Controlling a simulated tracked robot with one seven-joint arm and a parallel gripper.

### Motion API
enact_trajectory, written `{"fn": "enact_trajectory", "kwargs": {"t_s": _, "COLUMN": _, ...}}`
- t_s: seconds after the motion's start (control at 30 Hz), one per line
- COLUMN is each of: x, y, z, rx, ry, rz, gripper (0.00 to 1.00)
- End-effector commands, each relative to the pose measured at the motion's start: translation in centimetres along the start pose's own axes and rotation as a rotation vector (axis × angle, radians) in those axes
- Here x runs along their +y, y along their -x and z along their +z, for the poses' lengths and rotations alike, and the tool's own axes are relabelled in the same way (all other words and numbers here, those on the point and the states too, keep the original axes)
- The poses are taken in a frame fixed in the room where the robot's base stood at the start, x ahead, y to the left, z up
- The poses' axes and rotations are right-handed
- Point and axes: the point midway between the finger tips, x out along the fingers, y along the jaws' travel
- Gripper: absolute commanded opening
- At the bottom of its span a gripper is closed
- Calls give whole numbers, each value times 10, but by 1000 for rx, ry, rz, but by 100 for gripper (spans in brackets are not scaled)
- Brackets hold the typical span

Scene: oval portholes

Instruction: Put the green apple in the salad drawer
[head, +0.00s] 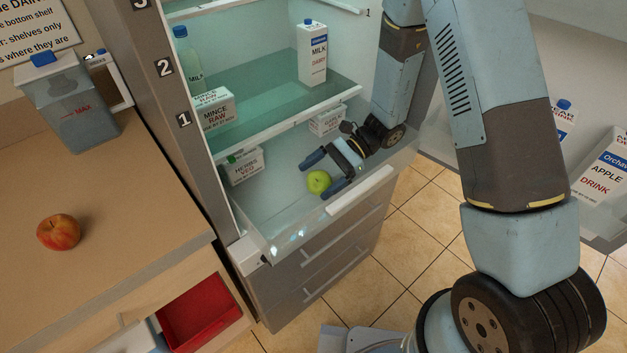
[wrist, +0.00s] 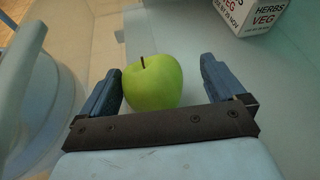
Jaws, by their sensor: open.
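The green apple (head: 318,182) rests in the clear-sided pull-out drawer (head: 262,212) at the bottom of the open fridge. My gripper (head: 320,175) reaches into this drawer with its jaws open. In the wrist view the green apple (wrist: 152,82) sits between the two blue fingers of my gripper (wrist: 162,85). It is nearer the left finger, and a gap shows on its right. I cannot tell whether it touches the left finger.
A herbs box (head: 246,165) stands in the drawer's left part, and another box (head: 327,120) stands at the back. A red apple (head: 58,232) lies on the left counter.

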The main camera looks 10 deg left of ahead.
Motion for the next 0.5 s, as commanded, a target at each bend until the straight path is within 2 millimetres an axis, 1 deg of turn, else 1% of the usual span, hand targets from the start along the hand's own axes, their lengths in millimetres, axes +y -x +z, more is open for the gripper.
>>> {"fn": "enact_trajectory", "kwargs": {"t_s": 0.03, "x": -1, "y": 9, "z": 0, "rx": 1, "ry": 1, "rz": -4, "gripper": 97}}
{"fn": "enact_trajectory", "kwargs": {"t_s": 0.1, "x": -1, "y": 20, "z": 0, "rx": 0, "ry": 0, "rz": -4, "gripper": 97}}
{"fn": "enact_trajectory", "kwargs": {"t_s": 0.3, "x": -1, "y": 45, "z": 0, "rx": 0, "ry": 0, "rz": -1, "gripper": 97}}
{"fn": "enact_trajectory", "kwargs": {"t_s": 0.5, "x": 0, "y": 54, "z": 0, "rx": -1, "ry": 0, "rz": 1, "gripper": 97}}
